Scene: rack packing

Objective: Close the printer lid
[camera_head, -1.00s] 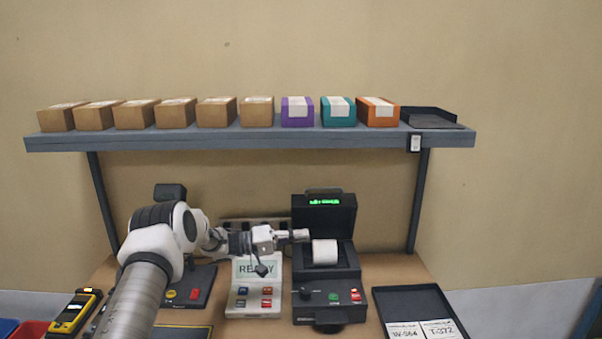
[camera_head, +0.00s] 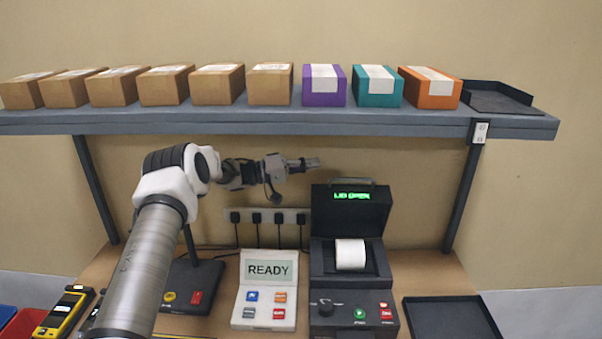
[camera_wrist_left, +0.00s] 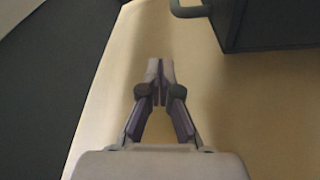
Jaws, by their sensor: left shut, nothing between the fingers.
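The black label printer (camera_head: 352,285) stands on the table with its lid (camera_head: 350,212) raised upright. A green display on the lid reads "LID OPEN". A white paper roll (camera_head: 350,254) sits exposed in the printer body. My left gripper (camera_head: 316,162) is shut and empty, above and slightly left of the lid's top handle, behind or over it and apart from it. In the left wrist view the left gripper (camera_wrist_left: 160,72) has its fingertips together, and a dark edge with a handle (camera_wrist_left: 190,9), likely the lid, shows at upper right. My right gripper is not in view.
A grey shelf (camera_head: 280,121) with several boxes runs above the left arm. A console (camera_head: 267,290) reading "READY" stands left of the printer, and a black tray (camera_head: 452,318) lies to its right. A power strip (camera_head: 268,216) is behind.

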